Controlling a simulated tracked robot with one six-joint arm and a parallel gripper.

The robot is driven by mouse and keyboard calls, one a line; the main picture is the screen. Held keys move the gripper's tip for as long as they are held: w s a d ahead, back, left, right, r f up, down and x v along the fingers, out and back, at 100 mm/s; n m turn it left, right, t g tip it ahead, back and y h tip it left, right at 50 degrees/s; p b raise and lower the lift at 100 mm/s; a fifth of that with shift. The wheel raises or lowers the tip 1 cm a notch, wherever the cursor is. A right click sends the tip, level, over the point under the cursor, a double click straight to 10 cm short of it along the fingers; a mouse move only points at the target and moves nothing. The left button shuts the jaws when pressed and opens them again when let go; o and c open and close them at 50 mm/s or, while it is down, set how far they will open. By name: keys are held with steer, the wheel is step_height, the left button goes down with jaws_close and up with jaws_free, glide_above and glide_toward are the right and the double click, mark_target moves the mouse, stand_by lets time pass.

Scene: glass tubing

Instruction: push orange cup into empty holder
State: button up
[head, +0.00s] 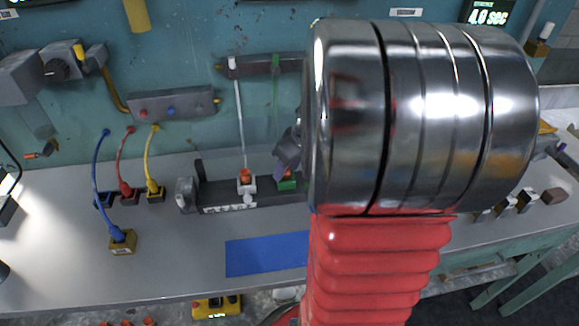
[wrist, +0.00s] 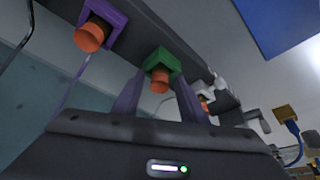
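A dark rack (head: 228,195) on the bench carries a white holder (head: 246,187) with an orange cup (head: 246,175) in it, and a green holder (head: 287,184) to its right. In the wrist view an orange cup (wrist: 160,80) sits at the green holder (wrist: 161,62). A purple holder (wrist: 108,17) with another orange cup (wrist: 89,37) is to its left. My gripper (wrist: 159,88) has purple fingers spread apart on either side of the green holder's cup; contact cannot be told. In the head view my gripper (head: 287,153) is just above the green holder, and my arm hides the rack's right part.
A thin pale tube (head: 240,125) rises from the white holder to a wall bar (head: 256,65). A blue mat (head: 262,256) lies on clear bench before the rack.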

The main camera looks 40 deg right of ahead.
steer(key=v, duration=1.2)
steer(key=shift+r, duration=0.1)
stand_by(0.5)
steer(key=s+a, duration=0.2)
steer(key=a, duration=1.1)
steer(key=s+a+t, duration=0.1)
steer(key=s+a, duration=0.2)
steer(key=a, duration=1.1)
steer(key=shift+s, duration=0.15)
